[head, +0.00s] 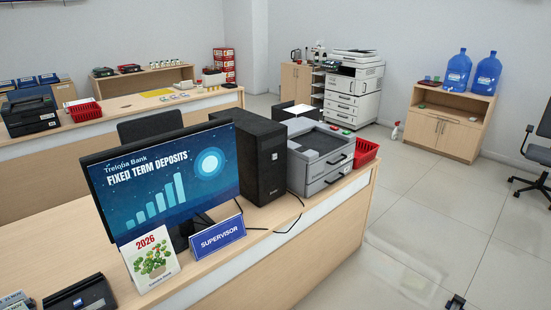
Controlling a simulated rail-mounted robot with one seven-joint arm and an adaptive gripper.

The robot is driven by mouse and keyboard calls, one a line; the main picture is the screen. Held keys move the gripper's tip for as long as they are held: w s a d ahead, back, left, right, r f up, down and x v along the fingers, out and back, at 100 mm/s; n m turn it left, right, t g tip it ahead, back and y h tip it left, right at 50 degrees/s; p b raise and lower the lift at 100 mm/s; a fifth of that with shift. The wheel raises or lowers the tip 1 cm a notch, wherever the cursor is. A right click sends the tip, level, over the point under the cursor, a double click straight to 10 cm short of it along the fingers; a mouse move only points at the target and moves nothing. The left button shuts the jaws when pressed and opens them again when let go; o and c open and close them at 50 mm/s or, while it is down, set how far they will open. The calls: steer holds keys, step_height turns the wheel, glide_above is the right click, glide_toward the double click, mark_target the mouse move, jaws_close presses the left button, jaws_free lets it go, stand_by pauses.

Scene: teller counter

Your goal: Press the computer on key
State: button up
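The computer is a black tower (272,175) standing on the near wooden counter, behind and right of the monitor. Its narrow front faces the camera's side. A small light mark (275,156) shows on the upper half of that front; it is too small to tell whether it is the on key. The monitor (165,180) is lit with a bank advert. A small dark part at the bottom edge, right of middle, may be the tip of my gripper (456,302). It is well apart from the tower, and its fingers cannot be made out.
A grey printer (322,160) stands close right of the tower, with a red basket (365,152) beyond. A blue supervisor sign (217,236) and a calendar card (151,260) stand in front of the monitor. A black cable crosses the counter. Floor right of the counter is clear.

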jaws_close()
stand_by(1.0)
